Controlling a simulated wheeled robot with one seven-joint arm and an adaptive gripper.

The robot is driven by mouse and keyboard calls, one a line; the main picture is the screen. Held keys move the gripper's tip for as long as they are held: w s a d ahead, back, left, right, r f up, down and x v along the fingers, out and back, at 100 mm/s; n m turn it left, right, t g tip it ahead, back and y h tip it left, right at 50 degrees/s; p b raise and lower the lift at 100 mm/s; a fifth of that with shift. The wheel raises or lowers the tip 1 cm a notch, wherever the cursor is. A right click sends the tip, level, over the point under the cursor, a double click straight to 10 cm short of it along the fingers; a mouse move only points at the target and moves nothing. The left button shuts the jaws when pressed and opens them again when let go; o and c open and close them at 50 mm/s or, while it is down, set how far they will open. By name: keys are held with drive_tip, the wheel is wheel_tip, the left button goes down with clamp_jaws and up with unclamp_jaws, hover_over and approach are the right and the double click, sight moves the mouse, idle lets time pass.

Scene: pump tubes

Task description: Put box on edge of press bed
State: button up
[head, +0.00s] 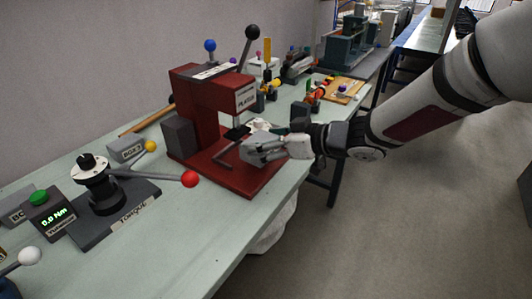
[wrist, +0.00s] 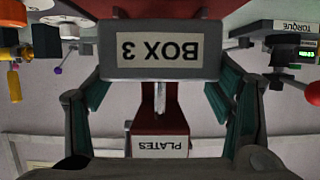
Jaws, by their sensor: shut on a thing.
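A grey box (wrist: 160,72) labelled BOX 3, upside down in the wrist view, sits between the fingers of my gripper (wrist: 160,92), which is shut on it. In the head view my gripper (head: 262,150) is low at the right side of the red press (head: 210,110), over the press bed (head: 235,183). The box is hard to separate from the grey fingers there. The red bed also shows at the top of the wrist view (wrist: 160,8). I cannot tell whether the box touches the bed.
A bent grey bar (head: 226,151) is at the press beside my gripper. A torque fixture (head: 105,190) with a red-knobbed lever stands on the left of the bench (head: 190,250). Other tools stand behind the press. The front bench strip is mostly clear.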

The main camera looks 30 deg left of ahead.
drive_tip(key=shift+f+b, duration=0.45)
drive_tip(key=shift+f, duration=1.25)
drive_tip(key=shift+f, duration=0.2)
drive_tip(key=o, duration=1.4)
drive_tip(key=shift+r, duration=0.2)
drive_tip(key=shift+d+r, duration=0.15)
drive_tip(key=shift+d, duration=0.25)
drive_tip(key=p+v, duration=0.2)
drive_tip(key=v, duration=0.9)
